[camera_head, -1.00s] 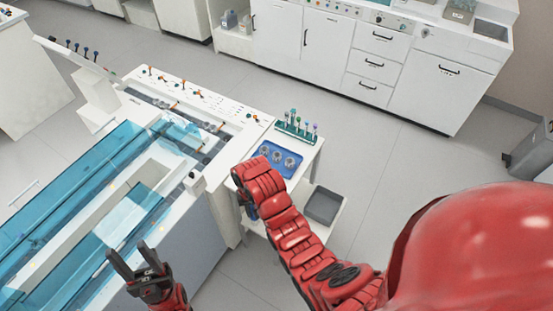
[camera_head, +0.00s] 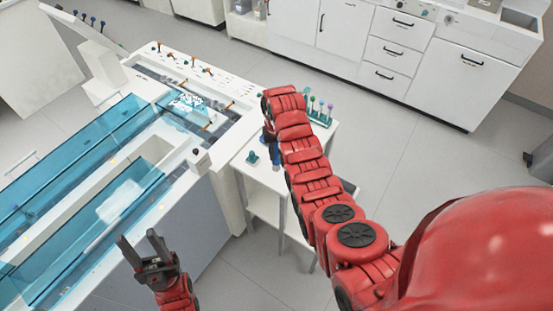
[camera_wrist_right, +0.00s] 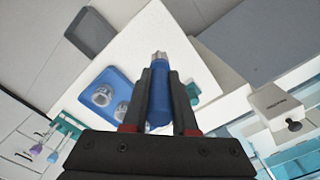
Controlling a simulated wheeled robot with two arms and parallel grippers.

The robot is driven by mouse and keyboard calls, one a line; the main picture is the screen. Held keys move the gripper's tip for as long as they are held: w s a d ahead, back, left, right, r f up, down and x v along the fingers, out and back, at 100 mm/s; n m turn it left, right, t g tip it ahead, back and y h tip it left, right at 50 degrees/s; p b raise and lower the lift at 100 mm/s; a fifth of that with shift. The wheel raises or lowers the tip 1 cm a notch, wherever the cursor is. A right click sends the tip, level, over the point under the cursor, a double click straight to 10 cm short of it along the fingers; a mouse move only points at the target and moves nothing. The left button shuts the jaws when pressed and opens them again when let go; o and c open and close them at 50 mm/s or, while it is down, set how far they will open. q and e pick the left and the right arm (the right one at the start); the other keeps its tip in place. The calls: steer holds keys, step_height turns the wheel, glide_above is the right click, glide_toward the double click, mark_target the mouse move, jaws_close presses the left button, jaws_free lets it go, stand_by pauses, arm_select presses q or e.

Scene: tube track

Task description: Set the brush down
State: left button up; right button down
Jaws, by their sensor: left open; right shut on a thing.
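My right gripper (camera_wrist_right: 158,85) is shut on the brush (camera_wrist_right: 159,96), which has a blue body and a pale metallic end. In the right wrist view the brush lies between the fingers, its pale end pointing away, over the white side table (camera_wrist_right: 150,40). In the head view the right gripper (camera_head: 271,140) is over that table (camera_head: 265,178), with a bit of the blue brush (camera_head: 274,154) showing. I cannot tell whether the brush touches the table. My left gripper (camera_head: 141,242) is open and empty beside the large bench machine.
A small teal piece (camera_head: 252,157) stands on the table left of the right gripper. A blue tray (camera_wrist_right: 92,78) with round metal parts and a teal rack (camera_wrist_right: 68,127) with coloured tools are nearby. The white machine (camera_head: 200,160) with blue covers borders the table.

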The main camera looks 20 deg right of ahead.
mark_target(276, 159)
steer(key=shift+w+d, duration=0.1)
steer(key=shift+w, duration=0.05)
step_height(276, 159, down, 3)
steer(key=shift+r+p, duration=0.15)
steer(key=shift+p, duration=0.8)
steer(key=shift+f, duration=0.4)
steer(key=shift+f, duration=0.1)
steer(key=shift+f, duration=0.15)
steer(key=c, duration=0.7)
jaws_free()
steer(key=shift+r, duration=0.3)
